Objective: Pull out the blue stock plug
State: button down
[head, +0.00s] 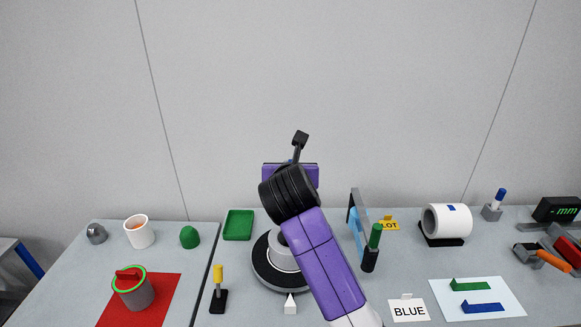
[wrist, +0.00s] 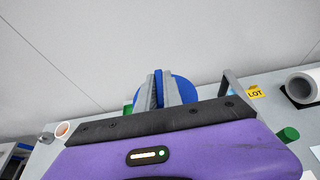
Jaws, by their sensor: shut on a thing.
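The blue stock plug (wrist: 181,88) is in front of my gripper in the wrist view, a blue round disc with a blue tab between the fingers. My gripper (wrist: 159,90) is shut on that tab. Behind the disc is mostly the wall, and the plug appears held up off the table. In the head view my purple gripper body (head: 311,171) is high above the table and hides nearly all of the plug. A grey ringed part (head: 284,262) on a round black base (head: 262,268) stands below, partly hidden by my arm.
A green tray (head: 238,224) lies behind the base. A yellow-handled tool (head: 219,278), a green-topped post (head: 375,236), a grey frame (head: 358,215) and a BLUE card (head: 408,310) are close around it. A red-handled canister (head: 133,290) stands on a red mat (head: 167,300) at left.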

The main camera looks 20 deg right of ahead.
jog(key=shift+r+p, duration=2.2)
jog(key=shift+p, duration=0.2)
